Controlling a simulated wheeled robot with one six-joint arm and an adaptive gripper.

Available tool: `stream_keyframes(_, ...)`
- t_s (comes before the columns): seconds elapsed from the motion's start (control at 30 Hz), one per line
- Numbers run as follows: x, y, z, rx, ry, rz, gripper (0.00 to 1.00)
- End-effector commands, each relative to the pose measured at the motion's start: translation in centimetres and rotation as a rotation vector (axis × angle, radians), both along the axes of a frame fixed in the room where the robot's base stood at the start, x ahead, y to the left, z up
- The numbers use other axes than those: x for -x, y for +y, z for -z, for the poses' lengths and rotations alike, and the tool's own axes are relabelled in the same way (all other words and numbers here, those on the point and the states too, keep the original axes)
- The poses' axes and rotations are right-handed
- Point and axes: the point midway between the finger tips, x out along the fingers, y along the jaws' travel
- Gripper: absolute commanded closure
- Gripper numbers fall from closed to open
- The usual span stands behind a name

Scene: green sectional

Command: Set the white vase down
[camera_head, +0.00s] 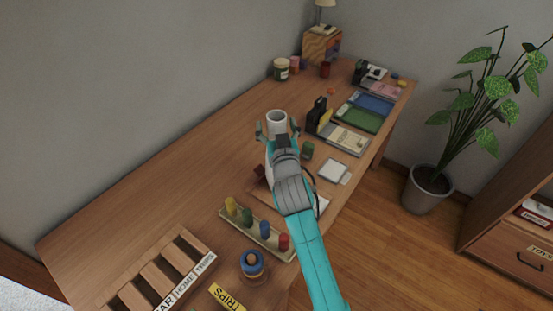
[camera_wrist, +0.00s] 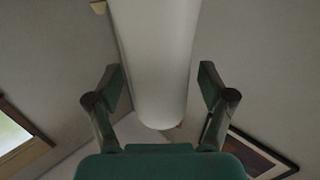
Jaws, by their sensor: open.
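The white vase (camera_head: 277,117) shows over the desk in the head view, its round open top pointing up. A white strip lower down, beside my arm, seems to be its lower body. My arm hides its base, so I cannot tell whether it touches the surface below. My gripper (camera_head: 277,130) is at the vase's upper part, one finger on each side. In the wrist view the vase (camera_wrist: 156,55) fills the middle between the two spread fingers of my gripper (camera_wrist: 158,90). Gaps show on both sides, so the jaws are open around it.
The wooden desk (camera_head: 195,160) is clear to the left of the vase. A peg tray (camera_head: 258,234), a blue round item (camera_head: 252,264) and a slotted wooden rack (camera_head: 165,270) lie nearer. A black holder (camera_head: 318,115), books (camera_head: 360,118) and a small green item (camera_head: 307,150) stand right.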

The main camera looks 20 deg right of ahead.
Motion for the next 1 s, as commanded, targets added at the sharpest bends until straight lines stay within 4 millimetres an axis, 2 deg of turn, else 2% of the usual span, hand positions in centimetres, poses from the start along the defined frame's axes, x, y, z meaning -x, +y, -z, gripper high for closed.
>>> stream_keyframes(0.13, 0.0, 0.0, 0.0, 0.000, 0.000, 0.000, 0.19)
stream_keyframes(0.4, 0.0, 0.0, 0.0, 0.000, 0.000, 0.000, 0.86)
stream_keyframes(0.47, 0.0, 0.0, 0.0, 0.000, 0.000, 0.000, 1.00)
stream_keyframes(0.83, 0.0, 0.0, -0.7, 0.000, -0.007, 0.000, 1.00)
stream_keyframes(1.0, 0.0, 0.0, -2.7, -0.001, -0.011, 0.000, 1.00)
